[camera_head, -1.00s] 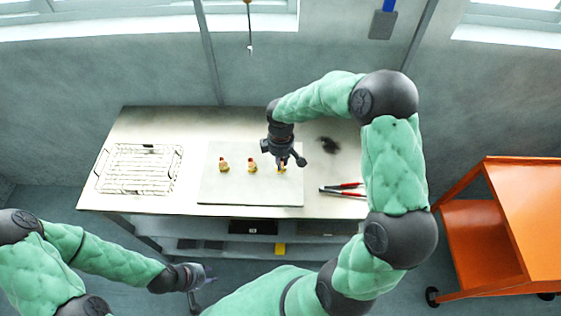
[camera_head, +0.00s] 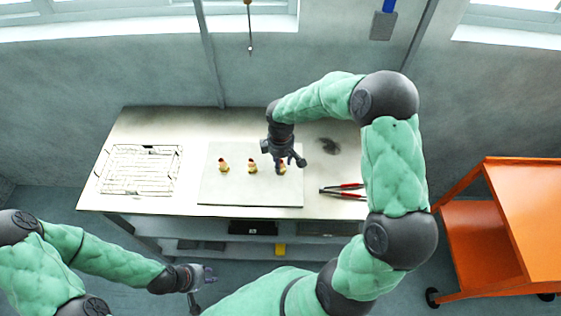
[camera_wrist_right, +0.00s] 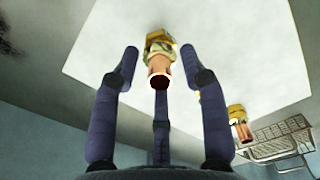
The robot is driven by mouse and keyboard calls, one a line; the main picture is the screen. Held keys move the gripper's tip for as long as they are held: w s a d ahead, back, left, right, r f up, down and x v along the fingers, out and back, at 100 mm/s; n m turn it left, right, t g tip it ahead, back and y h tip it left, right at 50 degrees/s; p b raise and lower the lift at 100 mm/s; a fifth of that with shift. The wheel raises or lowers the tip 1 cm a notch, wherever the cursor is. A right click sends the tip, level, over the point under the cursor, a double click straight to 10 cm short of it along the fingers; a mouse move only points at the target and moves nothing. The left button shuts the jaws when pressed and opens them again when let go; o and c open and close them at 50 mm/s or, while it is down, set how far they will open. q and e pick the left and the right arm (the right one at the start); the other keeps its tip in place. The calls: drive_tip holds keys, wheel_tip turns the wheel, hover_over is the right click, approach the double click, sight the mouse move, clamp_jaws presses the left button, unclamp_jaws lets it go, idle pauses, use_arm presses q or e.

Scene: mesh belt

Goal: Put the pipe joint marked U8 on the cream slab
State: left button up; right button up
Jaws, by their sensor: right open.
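The cream slab (camera_head: 220,192) lies on the table, and three small brass and copper pipe joints stand on it in a row: a left one (camera_head: 224,165), a middle one (camera_head: 252,166) and a right one (camera_head: 283,168). No marking is readable on any of them. My right gripper (camera_head: 290,163) is open just above the right joint. In the right wrist view this joint (camera_wrist_right: 159,62) shows between the open fingers, apart from them, and another joint (camera_wrist_right: 238,122) shows farther off. My left gripper (camera_head: 207,275) is in front of the table, away from the slab; its jaws are too small to judge.
A wire basket (camera_head: 140,169) sits at the table's left. Red-handled pliers (camera_head: 342,190) lie right of the slab, with a dark stain behind them. An orange cart (camera_head: 510,225) stands at the right. The table between basket and slab is clear.

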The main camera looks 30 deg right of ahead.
sight(281, 161)
wheel_tip(281, 161, up, 12)
drive_tip(key=p, duration=0.1)
drive_tip(key=shift+f, duration=0.2)
drive_tip(key=shift+s+f, duration=0.1)
idle(0.5)
